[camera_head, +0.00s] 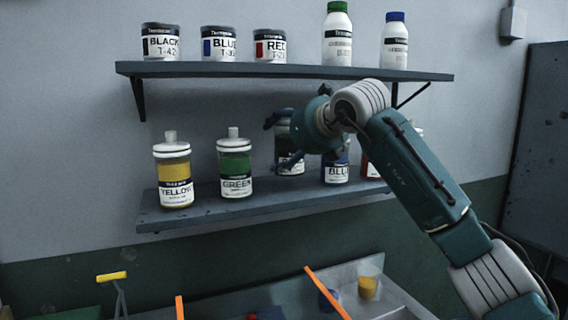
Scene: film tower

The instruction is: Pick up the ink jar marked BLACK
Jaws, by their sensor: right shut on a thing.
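My right gripper (281,142) reaches in from the right and is shut around a dark jar (290,169) at the lower shelf (262,205). The fingers hide most of its label, so I cannot read its name. I cannot tell whether its base touches the shelf. A tin marked BLACK (160,43) stands upright on the upper shelf at the left, apart from the gripper. My left gripper is not in view.
Jars marked YELLOW (174,180), GREEN (234,165) and BLUE (336,172) stand on the lower shelf. A red-labelled jar is partly behind my arm. The upper shelf (285,70) also holds BLUE (219,45) and RED (270,47) tins and two white bottles.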

